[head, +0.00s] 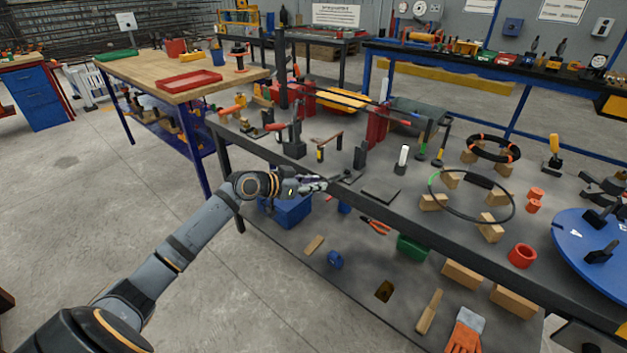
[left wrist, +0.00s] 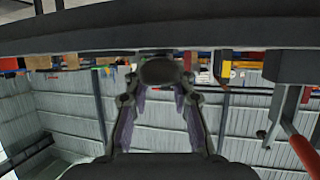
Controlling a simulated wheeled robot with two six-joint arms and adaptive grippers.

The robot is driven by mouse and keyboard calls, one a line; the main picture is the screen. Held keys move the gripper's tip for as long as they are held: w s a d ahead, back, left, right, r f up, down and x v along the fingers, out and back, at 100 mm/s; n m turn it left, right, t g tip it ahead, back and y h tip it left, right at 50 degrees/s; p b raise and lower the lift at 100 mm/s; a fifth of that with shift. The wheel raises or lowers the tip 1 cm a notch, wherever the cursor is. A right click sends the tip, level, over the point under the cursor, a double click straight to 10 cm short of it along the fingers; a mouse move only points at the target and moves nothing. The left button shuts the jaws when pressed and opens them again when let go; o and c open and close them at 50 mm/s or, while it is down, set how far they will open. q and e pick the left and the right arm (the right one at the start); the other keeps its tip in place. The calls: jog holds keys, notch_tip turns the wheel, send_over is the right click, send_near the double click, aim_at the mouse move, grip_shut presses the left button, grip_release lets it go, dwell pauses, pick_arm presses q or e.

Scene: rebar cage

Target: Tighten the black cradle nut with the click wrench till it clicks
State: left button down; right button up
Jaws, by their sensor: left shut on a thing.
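My left gripper (head: 320,186) is at the bench's near edge, reaching in from the left. In the left wrist view its two fingers (left wrist: 160,88) are closed around a dark, round-ended thing (left wrist: 158,71), which looks like the handle end of the click wrench. Most of it is hidden; a thin dark part (head: 343,178) shows just beyond the fingertips in the head view. A small black upright holder (head: 360,156) stands just behind; it may be the cradle. The black nut is too small to make out, and I cannot tell whether the wrench is on it. My right gripper is not in view.
The grey bench (head: 400,210) holds a flat dark plate (head: 381,190), a black hoop (head: 470,215) on wooden blocks and a blue disc (head: 590,240). A lower shelf carries a blue bin (head: 290,212) and red pliers (head: 376,225). The floor at left is clear.

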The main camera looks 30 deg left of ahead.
pick_arm(q)
jog(key=shift+r, duration=0.15)
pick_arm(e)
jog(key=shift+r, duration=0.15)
pick_arm(q)
jog(key=shift+r+p, duration=2.05)
jog(key=shift+r, duration=0.45)
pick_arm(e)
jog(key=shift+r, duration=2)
pick_arm(q)
jog(key=shift+r, duration=0.25)
notch_tip(320, 180, up, 11)
jog(key=p, duration=1.1)
jog(key=shift+f, duration=0.15)
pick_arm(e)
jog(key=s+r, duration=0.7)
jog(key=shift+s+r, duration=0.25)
